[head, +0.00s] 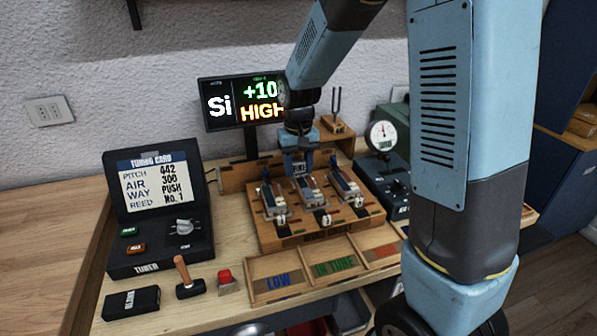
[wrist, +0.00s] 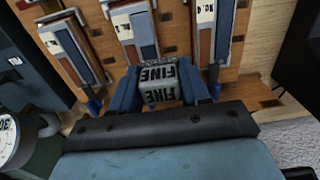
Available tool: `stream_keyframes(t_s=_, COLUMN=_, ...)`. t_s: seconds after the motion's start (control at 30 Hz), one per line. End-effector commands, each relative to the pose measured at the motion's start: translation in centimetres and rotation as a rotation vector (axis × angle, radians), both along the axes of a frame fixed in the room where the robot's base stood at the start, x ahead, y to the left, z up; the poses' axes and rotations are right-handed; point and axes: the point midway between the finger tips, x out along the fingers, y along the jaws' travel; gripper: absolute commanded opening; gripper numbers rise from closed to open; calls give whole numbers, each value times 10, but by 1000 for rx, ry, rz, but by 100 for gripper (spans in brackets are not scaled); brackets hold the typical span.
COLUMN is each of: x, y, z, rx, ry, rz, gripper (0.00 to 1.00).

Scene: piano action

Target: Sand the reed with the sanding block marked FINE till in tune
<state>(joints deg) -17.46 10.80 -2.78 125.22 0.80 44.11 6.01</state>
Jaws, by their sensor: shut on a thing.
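My gripper (head: 299,163) is shut on the sanding block, whose FINE lettering shows in the wrist view (wrist: 160,82). Three reeds sit side by side on a wooden bench block (head: 290,237): a left one (head: 272,196), a middle one (head: 310,186) and a right one (head: 346,184). The block is at the far end of the middle reed (wrist: 130,28); I cannot tell whether they touch. The monitor (head: 240,103) reads Si, +10, HIGH.
A sorting tray (head: 256,297) with LOW and other sections lies in front. A dial gauge (head: 382,136) stands right, a tuning fork (head: 336,103) behind.

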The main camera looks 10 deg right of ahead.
Motion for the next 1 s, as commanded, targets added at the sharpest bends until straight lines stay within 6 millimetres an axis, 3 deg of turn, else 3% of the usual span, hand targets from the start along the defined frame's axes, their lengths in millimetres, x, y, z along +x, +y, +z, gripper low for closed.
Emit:
stream_keyframes(t_s=0.6, x=1, y=-1, z=37, rx=0, ry=-2, rz=-2, gripper=17)
stream_keyframes(t_s=1.0, x=1, y=-2, z=40, rx=0, ry=-1, rz=-3, gripper=17)
